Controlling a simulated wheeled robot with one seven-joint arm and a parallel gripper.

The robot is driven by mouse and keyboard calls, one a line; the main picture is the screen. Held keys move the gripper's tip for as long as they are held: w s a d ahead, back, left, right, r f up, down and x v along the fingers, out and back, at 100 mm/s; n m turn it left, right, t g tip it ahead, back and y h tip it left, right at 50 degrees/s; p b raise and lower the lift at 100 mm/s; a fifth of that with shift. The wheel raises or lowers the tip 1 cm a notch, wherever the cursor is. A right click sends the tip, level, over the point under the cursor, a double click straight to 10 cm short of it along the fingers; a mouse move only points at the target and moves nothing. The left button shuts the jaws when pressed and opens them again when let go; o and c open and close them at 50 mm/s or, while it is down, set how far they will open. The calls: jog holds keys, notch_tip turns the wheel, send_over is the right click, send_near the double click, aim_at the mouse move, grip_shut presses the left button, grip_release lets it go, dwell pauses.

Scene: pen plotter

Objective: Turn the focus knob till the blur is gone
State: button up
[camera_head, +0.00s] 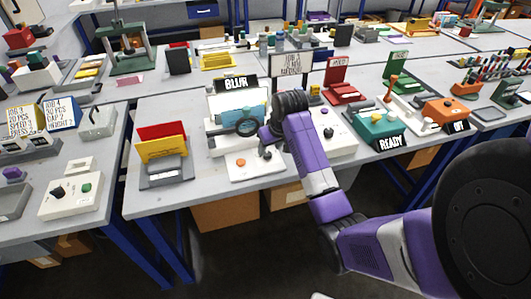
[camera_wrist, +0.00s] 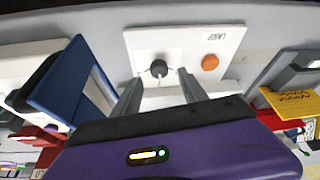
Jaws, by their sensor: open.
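The focus knob is a black knob (camera_head: 266,155) on a white control panel (camera_head: 253,172) at the table's front edge, right of an orange button (camera_head: 240,162). In the wrist view the knob (camera_wrist: 159,68) lies between the tips of my open gripper (camera_wrist: 161,76), with the orange button (camera_wrist: 210,62) to its right. Whether the fingers touch the knob, I cannot tell. In the head view my gripper (camera_head: 269,137) hangs above the knob, partly hidden by my wrist. Behind the panel stands a device with a pale blue plate and dark round lens (camera_head: 247,121).
Left of the panel are red and yellow upright plates (camera_head: 162,143) in a grey holder. To the right stand another white panel (camera_head: 338,138) and a teal box (camera_head: 379,124) with a READY sign. The space around the knob's panel front is clear.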

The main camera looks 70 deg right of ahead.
aim_at(268, 154)
jog(key=shift+x, duration=2.1)
jog(key=shift+c, duration=0.4)
grip_shut()
